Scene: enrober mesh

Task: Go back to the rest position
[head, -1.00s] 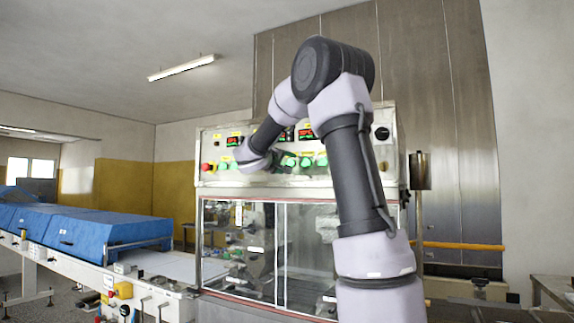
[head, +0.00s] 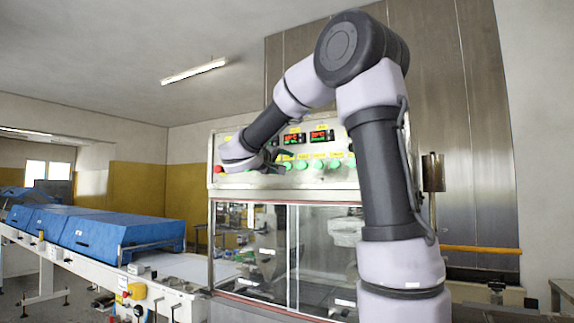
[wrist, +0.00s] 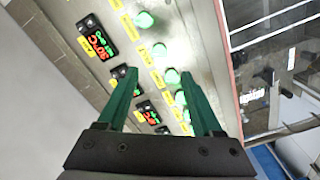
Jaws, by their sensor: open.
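My gripper (wrist: 160,95) is open and empty in the wrist view, its two green fingers spread apart in front of the control panel. In the head view the gripper is mostly hidden; the end of my arm is in front of the left part of the control panel (head: 345,175). The panel also fills much of the wrist view (wrist: 75,12), with red-digit displays and a row of lit green buttons. Several green buttons (head: 319,165) show to the right of my wrist in the head view. I cannot tell whether the fingertips touch the panel.
Below the panel is a cabinet with clear doors (head: 262,255). A conveyor with blue covers (head: 95,232) runs along the left. A metal cylinder (head: 432,172) stands on a post at the right. Open air lies above the panel at the left.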

